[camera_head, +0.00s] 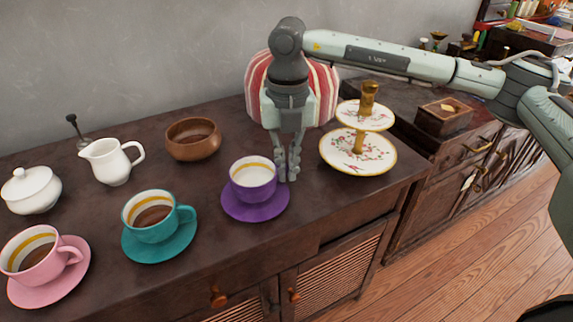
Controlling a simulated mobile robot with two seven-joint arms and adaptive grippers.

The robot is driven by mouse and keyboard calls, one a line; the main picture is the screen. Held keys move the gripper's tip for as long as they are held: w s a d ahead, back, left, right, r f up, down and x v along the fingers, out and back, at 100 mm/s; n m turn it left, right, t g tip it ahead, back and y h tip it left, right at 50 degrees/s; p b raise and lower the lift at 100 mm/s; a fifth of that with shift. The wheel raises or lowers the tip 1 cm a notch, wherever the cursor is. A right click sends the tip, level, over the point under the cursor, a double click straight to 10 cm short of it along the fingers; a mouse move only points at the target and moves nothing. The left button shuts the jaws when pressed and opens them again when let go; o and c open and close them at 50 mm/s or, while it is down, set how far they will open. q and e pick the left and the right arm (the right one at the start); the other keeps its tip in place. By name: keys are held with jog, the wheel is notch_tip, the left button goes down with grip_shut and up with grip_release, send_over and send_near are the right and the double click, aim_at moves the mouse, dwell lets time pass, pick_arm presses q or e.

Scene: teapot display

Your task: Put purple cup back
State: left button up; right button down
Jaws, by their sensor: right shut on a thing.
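The purple cup (253,183), white with a gold band inside, stands upright on or just over the purple saucer (238,212) near the cabinet's front edge. I cannot tell whether it touches the saucer. My right gripper (288,173) points down at the cup's right side, its fingers shut on the cup's handle, which they hide. My left gripper is not in view.
The teal cup (153,213) and pink cup (38,256) stand on saucers to the left. Behind are a white pitcher (110,161), wooden bowl (193,139), lidded white pot (31,190) and striped cosy (257,78). A two-tier stand (373,160) is close on the right.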

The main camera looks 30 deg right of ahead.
jog(key=shift+f, duration=0.15)
jog(key=shift+f, duration=0.1)
jog(key=c, duration=1.7)
grip_release()
notch_tip(320, 180, up, 12)
jog(key=shift+r, duration=0.15)
